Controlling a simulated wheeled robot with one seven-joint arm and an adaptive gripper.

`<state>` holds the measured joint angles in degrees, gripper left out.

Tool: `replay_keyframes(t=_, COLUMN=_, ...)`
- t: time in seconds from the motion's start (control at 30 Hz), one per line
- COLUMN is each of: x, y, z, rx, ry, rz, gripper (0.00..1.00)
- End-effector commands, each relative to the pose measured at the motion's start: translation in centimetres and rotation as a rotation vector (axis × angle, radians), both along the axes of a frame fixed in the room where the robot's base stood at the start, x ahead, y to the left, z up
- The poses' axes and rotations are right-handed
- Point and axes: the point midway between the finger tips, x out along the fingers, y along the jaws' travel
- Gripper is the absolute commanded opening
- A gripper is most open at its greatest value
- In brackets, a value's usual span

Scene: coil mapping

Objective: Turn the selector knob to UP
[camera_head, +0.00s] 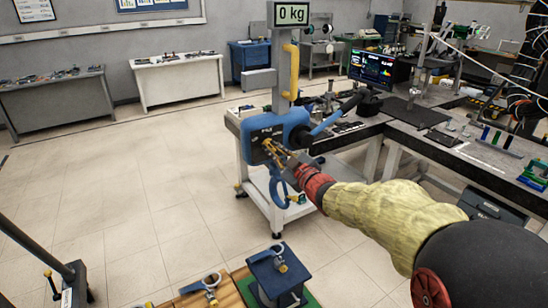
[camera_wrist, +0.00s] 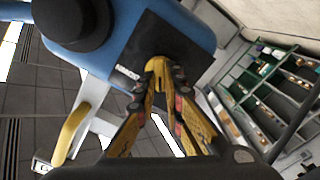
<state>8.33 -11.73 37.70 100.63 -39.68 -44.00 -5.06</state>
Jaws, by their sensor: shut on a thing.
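A blue machine head (camera_head: 240,122) on a white wheeled cart carries a dark front plate, which fills the upper middle of the wrist view (camera_wrist: 185,52). My gripper (camera_head: 270,150) reaches the plate from the right. In the wrist view its yellow fingers (camera_wrist: 160,68) come together at the plate, shut on the selector knob. A small white label (camera_wrist: 128,73) sits beside the fingertips, too small to read.
A display (camera_head: 291,14) on the machine's post reads 0 kg. A yellow handle (camera_head: 290,70) is on the post, and a blue loop (camera_head: 278,188) hangs below the head. A cluttered workbench (camera_head: 455,150) stands to the right. The floor (camera_head: 130,190) at left is clear.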

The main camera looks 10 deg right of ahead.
Motion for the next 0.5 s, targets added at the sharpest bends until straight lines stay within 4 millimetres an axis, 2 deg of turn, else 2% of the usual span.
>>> replay_keyframes(t=0.5, x=-0.01, y=0.04, z=-0.11, rx=-0.085, ry=-0.025, rz=0.0, gripper=0.0)
